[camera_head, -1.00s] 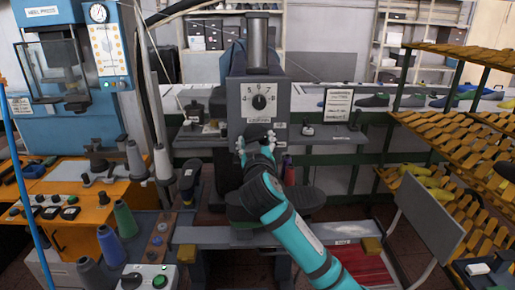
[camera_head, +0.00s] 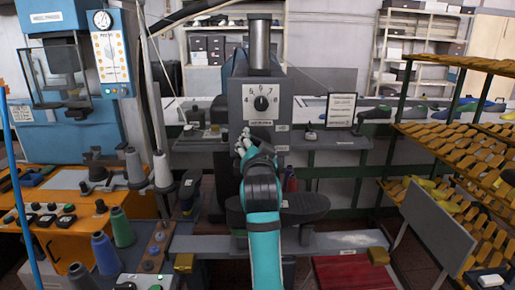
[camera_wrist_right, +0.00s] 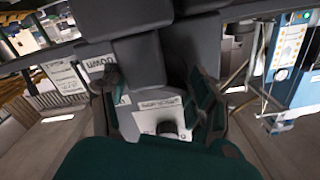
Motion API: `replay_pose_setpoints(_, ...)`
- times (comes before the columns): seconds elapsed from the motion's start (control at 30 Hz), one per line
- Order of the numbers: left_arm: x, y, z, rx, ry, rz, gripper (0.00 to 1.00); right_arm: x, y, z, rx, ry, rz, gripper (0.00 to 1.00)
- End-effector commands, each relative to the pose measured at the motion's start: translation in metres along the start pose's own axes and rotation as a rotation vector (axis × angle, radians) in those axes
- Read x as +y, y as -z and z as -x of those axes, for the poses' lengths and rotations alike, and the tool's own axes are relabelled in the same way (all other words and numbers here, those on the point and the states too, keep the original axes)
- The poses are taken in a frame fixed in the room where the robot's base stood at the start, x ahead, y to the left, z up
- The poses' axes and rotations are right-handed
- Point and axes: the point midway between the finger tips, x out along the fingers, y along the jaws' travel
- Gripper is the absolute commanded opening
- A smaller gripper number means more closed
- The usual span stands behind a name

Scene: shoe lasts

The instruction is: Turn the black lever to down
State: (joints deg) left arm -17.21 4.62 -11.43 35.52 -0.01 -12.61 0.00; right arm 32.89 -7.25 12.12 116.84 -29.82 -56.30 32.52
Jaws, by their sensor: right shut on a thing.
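The grey machine (camera_head: 285,92) with a numbered dial (camera_head: 260,103) stands in the middle of the head view. My right gripper (camera_head: 243,143) is at its front, just below and left of the dial. It is shut on the black lever, which the fingers and wrist mostly hide in the head view. In the right wrist view, the teal fingers of my right gripper frame dark grey blocks, and I cannot separate the lever clearly from them. A "DOWN" label (camera_wrist_right: 96,65) and the dial (camera_wrist_right: 168,128) also show there, upside down. My left gripper is out of view.
A dark rounded pad (camera_head: 302,207) sits below the gripper. An orange bench (camera_head: 62,210) with spools stands at left, and a rack of yellow shoe lasts (camera_head: 455,140) at right. A tilted grey panel (camera_head: 437,225) stands beside the rack.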

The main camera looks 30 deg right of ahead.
Motion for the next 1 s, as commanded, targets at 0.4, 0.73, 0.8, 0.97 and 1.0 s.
replay_pose_setpoints(0.4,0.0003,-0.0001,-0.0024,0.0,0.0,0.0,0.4,-0.0008,0.0003,0.0,0.0,0.0,-0.122,0.28)
replay_pose_setpoints(0.73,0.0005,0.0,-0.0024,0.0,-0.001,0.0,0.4,-0.0008,0.0006,0.0,0.001,0.001,-0.129,0.28)
replay_pose_setpoints(0.8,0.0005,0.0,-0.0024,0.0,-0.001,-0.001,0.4,-0.0008,0.0006,0.0,0.001,0.001,-0.129,0.28)
replay_pose_setpoints(0.97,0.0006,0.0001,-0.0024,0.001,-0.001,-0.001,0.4,-0.0008,0.0006,0.0,0.001,0.001,-0.127,0.78)
replay_pose_setpoints(1.0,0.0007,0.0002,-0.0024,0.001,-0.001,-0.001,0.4,-0.0008,0.0006,0.0,0.001,0.001,-0.127,0.84)
